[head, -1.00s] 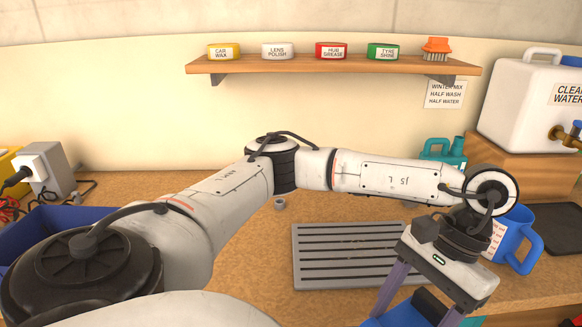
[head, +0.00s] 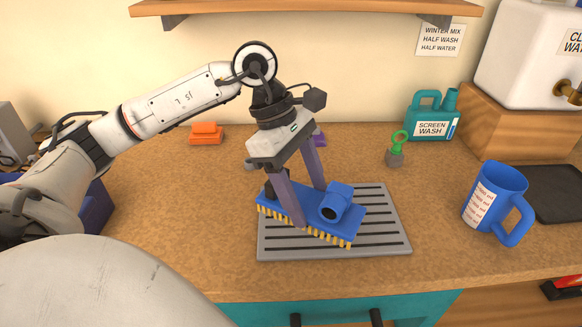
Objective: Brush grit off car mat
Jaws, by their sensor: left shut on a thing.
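The car mat (head: 385,222) is a grey ribbed rectangle lying on the brown worktop. A blue brush (head: 345,220) with yellow bristles along its lower edge is over the mat, bristles down. My left gripper (head: 310,208) is shut on the brush, its two purple-grey fingers reaching down to it from above. The bristles look at or just above the mat's ribs; I cannot tell whether they touch. The brush and gripper hide part of the mat. No grit can be made out on the mat. My right gripper is not in view.
A blue mug (head: 484,205) stands right of the mat, near a black tray (head: 552,192). A teal screen wash can (head: 425,120) and a small green-ringed grey item (head: 396,152) are behind. An orange block (head: 206,133) lies back left.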

